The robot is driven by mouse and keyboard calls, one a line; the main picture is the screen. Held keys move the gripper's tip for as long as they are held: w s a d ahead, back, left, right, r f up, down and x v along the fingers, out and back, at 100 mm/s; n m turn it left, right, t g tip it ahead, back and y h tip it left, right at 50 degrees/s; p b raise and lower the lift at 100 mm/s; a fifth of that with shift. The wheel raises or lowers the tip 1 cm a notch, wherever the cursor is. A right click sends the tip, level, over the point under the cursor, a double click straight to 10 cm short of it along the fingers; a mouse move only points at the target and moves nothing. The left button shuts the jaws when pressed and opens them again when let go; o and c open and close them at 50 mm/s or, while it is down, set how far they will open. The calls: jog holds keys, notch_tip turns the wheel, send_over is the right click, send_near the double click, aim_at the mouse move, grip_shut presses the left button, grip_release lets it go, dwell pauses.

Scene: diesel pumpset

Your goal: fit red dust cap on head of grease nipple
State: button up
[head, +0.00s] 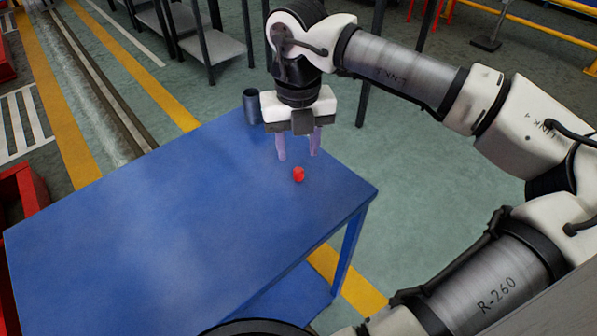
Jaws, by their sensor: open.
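The red dust cap (299,174) is a small red piece on the blue table (150,230), towards its right end. My gripper (298,156) points down above and just behind the cap in the picture. Its two pale purple fingers are apart with nothing between them. The cap appears slightly below the fingertips and clear of them. I see no grease nipple that I can make out in this view.
A dark cylindrical cup (251,105) stands at the table's back edge, left of my gripper. Most of the tabletop to the left is bare. Grey shelving (205,45) stands behind, and red bins (22,195) are at the left edge.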

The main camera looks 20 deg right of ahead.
aim_at(298, 169)
notch_tip(298, 169, down, 5)
jog(key=shift+s, duration=0.15)
grip_shut()
dwell(0.4)
